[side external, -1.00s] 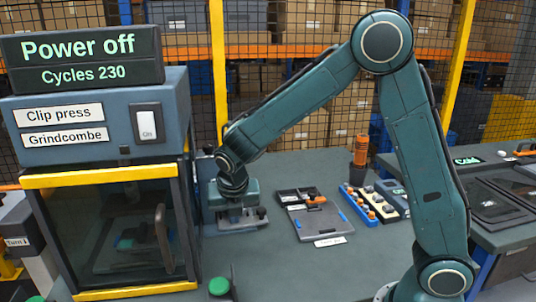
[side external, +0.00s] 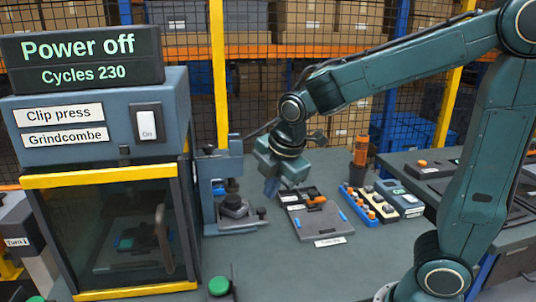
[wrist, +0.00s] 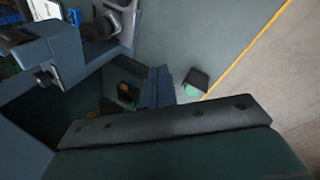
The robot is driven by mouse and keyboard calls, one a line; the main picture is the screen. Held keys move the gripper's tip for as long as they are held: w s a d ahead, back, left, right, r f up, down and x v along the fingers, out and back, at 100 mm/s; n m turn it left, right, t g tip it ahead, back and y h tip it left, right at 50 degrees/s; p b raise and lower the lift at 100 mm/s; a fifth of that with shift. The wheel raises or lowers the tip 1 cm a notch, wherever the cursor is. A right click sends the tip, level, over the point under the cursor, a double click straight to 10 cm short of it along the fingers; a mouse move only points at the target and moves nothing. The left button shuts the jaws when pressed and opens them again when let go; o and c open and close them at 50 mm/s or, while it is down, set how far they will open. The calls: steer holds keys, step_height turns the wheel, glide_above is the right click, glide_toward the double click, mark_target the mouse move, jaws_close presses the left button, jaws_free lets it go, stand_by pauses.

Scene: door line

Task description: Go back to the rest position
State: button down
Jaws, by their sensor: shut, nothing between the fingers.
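My gripper (side external: 271,186) hangs above the bench, pointing down, in the side external view. It is between the small blue press stand (side external: 208,192) and the dark tray (side external: 318,222), clear of both. Its fingers are shut together with nothing visible in them. In the wrist view the shut fingers (wrist: 159,86) show at the middle, above the dark gripper body. My arm reaches in from the right, with its elbow at the top right edge of the side external view.
The clip press (side external: 110,235), with a "Power off" display (side external: 82,58), stands at the left behind a clear door. A green button (side external: 219,286) is at the front; it also shows in the wrist view (wrist: 192,90). Several small parts fill a rack (side external: 369,205).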

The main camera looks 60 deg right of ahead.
steer(key=s+r+m+t+y, duration=0.1)
steer(key=s+r+m, duration=0.3)
steer(key=s+m, duration=1.1)
steer(key=shift+s+t, duration=0.3)
steer(key=shift+s, duration=0.15)
